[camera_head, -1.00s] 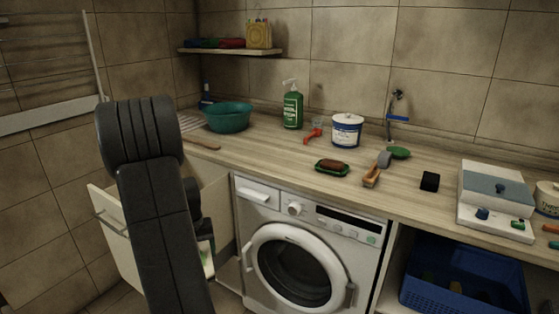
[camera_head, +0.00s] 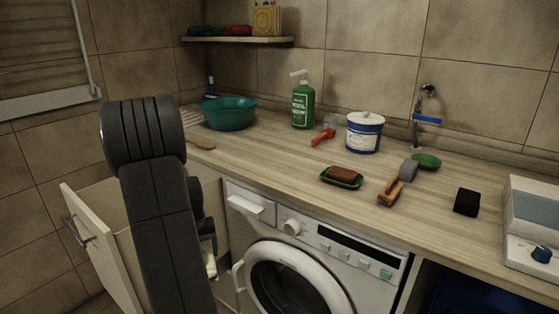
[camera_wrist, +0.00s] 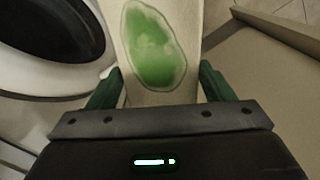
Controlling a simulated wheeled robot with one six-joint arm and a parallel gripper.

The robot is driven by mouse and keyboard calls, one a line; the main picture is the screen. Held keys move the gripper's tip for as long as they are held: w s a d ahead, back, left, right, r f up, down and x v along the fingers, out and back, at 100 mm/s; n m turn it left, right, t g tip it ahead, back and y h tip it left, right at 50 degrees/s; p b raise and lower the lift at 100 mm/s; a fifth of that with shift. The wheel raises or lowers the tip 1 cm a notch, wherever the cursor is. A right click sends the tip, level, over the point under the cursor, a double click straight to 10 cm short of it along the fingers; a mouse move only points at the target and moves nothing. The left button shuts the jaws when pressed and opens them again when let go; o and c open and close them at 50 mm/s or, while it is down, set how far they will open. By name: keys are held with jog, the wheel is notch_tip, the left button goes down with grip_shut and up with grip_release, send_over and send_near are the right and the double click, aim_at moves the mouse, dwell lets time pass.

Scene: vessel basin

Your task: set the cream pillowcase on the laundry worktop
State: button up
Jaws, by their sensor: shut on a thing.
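The cream pillowcase (camera_wrist: 187,22) is between the two green fingers of my gripper (camera_wrist: 160,88) in the wrist view, and it carries a large green patch. My gripper is shut on it. In the head view my arm hides most of the gripper, and only a small pale and green bit of the pillowcase (camera_head: 211,265) shows beside the arm, below worktop height. The laundry worktop (camera_head: 285,172) is a long pale wood surface along the back wall, above the washing machine (camera_head: 300,245).
The worktop bears a teal basin (camera_head: 228,114), a green bottle (camera_head: 303,105), a white-blue tub (camera_head: 365,132), a soap dish (camera_head: 341,178), a brush (camera_head: 392,188) and a black block (camera_head: 467,202). Bare wood shows along its front left.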

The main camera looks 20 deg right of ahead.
notch_tip(320, 180, up, 3)
jog(key=shift+s+a+f+p, duration=0.1)
jog(key=shift+f+p, duration=0.05)
jog(key=shift+p, duration=1.1)
notch_tip(320, 180, up, 17)
jog(key=p, duration=1.7)
jog(key=s+d+r+m, duration=0.3)
jog(key=s+d+r, duration=0.1)
jog(key=d, duration=0.6)
jog(key=s+d+r+m, duration=0.4)
jog(key=s+d, duration=0.1)
jog(key=d, duration=0.5)
jog(key=s+d+r+m, duration=0.4)
jog(key=d, duration=0.6)
jog(key=shift+s+d+r+b, duration=0.15)
jog(key=shift+s+d+b, duration=0.05)
jog(key=shift+s+b, duration=0.2)
jog(key=shift+w, duration=0.1)
